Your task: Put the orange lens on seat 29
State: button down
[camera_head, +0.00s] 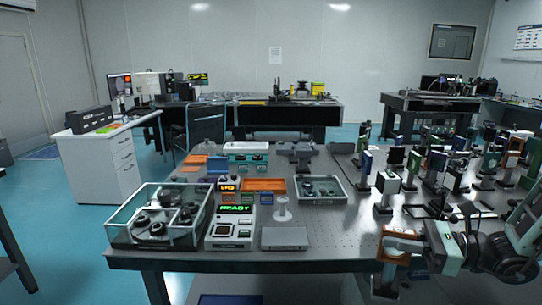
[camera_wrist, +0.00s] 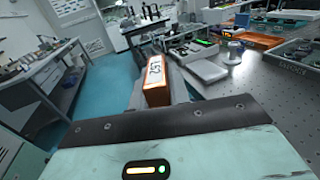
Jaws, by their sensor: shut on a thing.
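The orange lens (camera_wrist: 157,88) is a block-like orange mount with a white label on one face. It stands out beyond my gripper (camera_wrist: 178,88) in the wrist view, and the grey jaws are shut on it. In the head view, my gripper (camera_head: 404,246) is at the right front edge of the optical table, with orange (camera_head: 397,231) showing around its grey fingers. The lens is held up, clear of the tabletop. Its lower part is partly hidden by the gripper. Seat 29 cannot be picked out; no seat number is readable.
Many upright mounted optics (camera_head: 385,187) crowd the right side of the optical table (camera_head: 345,235). The perforated front middle is bare.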

jog(key=s+d+f+m+t+h, duration=0.1)
jog(key=d+f+m+t+h, duration=0.2)
jog(key=f, duration=0.9)
jog(key=s+d+f+m+t+h, duration=0.1)
jog(key=d+f+m+t+h, duration=0.3)
jog(key=f+m+t+h, duration=0.4)
notch_tip(320, 180, down, 4)
jog(key=m+h, duration=0.3)
jog(key=h, duration=0.3)
jog(key=shift+d+t, duration=0.15)
jog(key=shift+t, duration=0.25)
jog(key=shift+s, duration=0.1)
